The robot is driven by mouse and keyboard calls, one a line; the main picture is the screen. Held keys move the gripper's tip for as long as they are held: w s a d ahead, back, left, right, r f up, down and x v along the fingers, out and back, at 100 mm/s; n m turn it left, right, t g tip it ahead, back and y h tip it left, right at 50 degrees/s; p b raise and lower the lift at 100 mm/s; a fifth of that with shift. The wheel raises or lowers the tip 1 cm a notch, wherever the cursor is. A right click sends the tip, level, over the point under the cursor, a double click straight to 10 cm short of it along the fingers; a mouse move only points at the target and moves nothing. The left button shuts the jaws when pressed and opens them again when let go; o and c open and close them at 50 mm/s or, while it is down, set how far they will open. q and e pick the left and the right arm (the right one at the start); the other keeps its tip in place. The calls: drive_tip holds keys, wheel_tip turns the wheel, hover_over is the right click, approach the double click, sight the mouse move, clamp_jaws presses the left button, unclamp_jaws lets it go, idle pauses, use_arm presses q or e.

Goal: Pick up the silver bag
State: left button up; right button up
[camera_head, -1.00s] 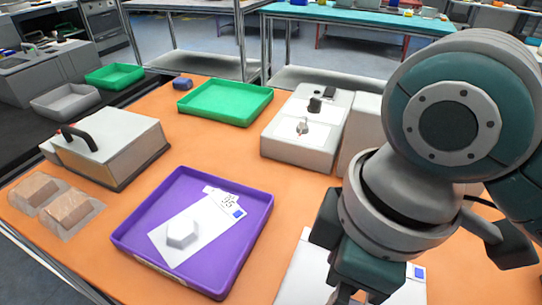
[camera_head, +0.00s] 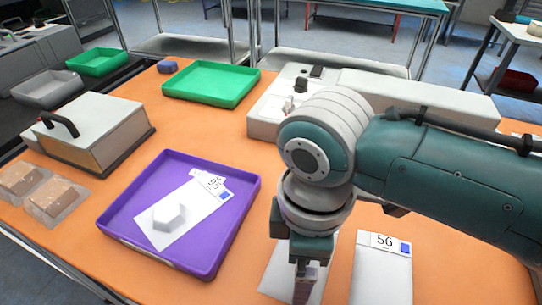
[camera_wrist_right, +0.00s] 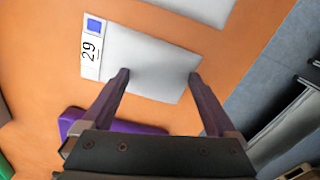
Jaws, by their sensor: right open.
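A silver-white flat bag (camera_wrist_right: 150,62) with a label reading 29 lies on the orange table under my right gripper. Part of it shows in the head view (camera_head: 276,272), where my gripper hides the rest. My right gripper (camera_wrist_right: 160,75) is open and empty, with its fingertips over the bag, one near each end. I cannot tell whether they touch it. In the head view it points down (camera_head: 304,290). A second similar bag (camera_head: 383,275), labelled 56, lies to its right. My left gripper is out of view.
The purple tray (camera_head: 240,232) stands left of my right gripper. A green tray (camera_head: 210,83) and a grey-white device (camera_head: 265,120) stand behind. A box with a black handle (camera_head: 95,130) and two wrapped brown packs (camera_head: 55,197) are at left.

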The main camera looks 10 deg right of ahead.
drive_tip(key=shift+f, duration=0.1)
clamp_jaws()
idle(0.8)
